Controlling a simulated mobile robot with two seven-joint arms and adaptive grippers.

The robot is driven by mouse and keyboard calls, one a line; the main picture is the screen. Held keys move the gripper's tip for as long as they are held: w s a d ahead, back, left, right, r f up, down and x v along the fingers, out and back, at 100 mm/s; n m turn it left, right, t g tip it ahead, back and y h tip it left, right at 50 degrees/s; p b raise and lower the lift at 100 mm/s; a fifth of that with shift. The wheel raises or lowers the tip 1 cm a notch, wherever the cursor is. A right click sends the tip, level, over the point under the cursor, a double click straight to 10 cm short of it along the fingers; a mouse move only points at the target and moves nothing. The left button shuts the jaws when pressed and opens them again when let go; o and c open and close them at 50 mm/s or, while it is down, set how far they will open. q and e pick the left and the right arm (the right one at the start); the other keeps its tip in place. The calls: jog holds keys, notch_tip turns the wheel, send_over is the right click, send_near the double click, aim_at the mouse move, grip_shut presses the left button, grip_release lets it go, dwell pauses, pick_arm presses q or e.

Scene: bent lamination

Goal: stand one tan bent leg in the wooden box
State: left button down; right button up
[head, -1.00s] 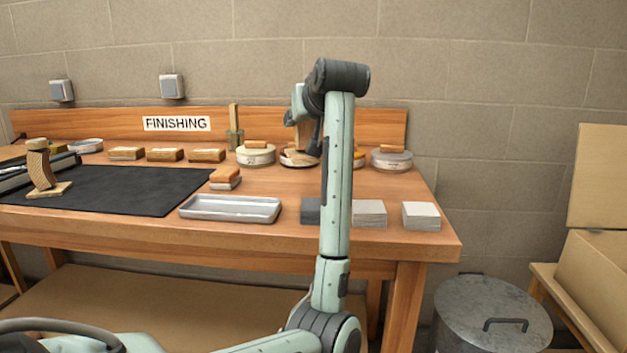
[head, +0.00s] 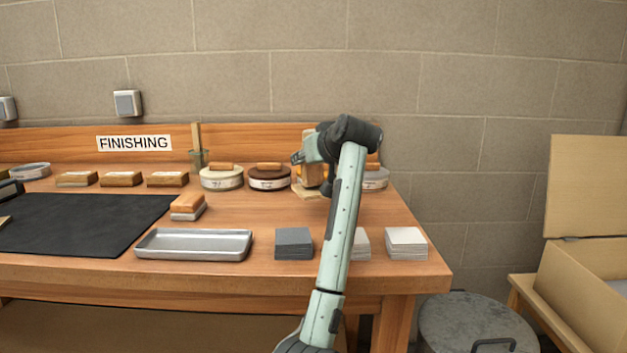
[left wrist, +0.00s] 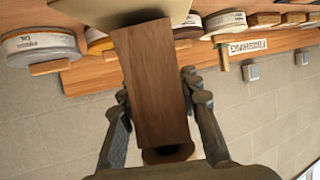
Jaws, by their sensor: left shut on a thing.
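My left gripper (head: 308,158) is in front of the back right of the bench in the head view, and the arm hides part of it. It is shut on a bent wooden leg with a flat pale base (head: 306,192), mostly hidden there. In the left wrist view the leg's broad brown face (left wrist: 152,85) lies between the fingers of the left gripper (left wrist: 157,88), with the pale base (left wrist: 120,12) at the top of the picture. The wooden box (head: 578,282) stands at the far right with its lid (head: 590,188) raised.
The bench holds a black mat (head: 80,222), a metal tray (head: 195,244), sanding blocks, round tins (head: 221,180) and stacks of abrasive sheets (head: 405,243). A lidded metal bin (head: 475,322) stands between the bench and the box.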

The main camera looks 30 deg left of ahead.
aim_at(315, 180)
pick_arm(q)
jog(key=shift+w+d+f, duration=0.4)
jog(key=shift+w+f, duration=0.05)
jog(key=shift+w, duration=0.3)
jog(key=shift+w+f, duration=0.1)
jog(key=shift+f, duration=2)
jog(key=c, duration=1.7)
grip_release()
jog(key=shift+f, duration=0.2)
jog(key=o, duration=0.6)
jog(key=shift+r, duration=0.1)
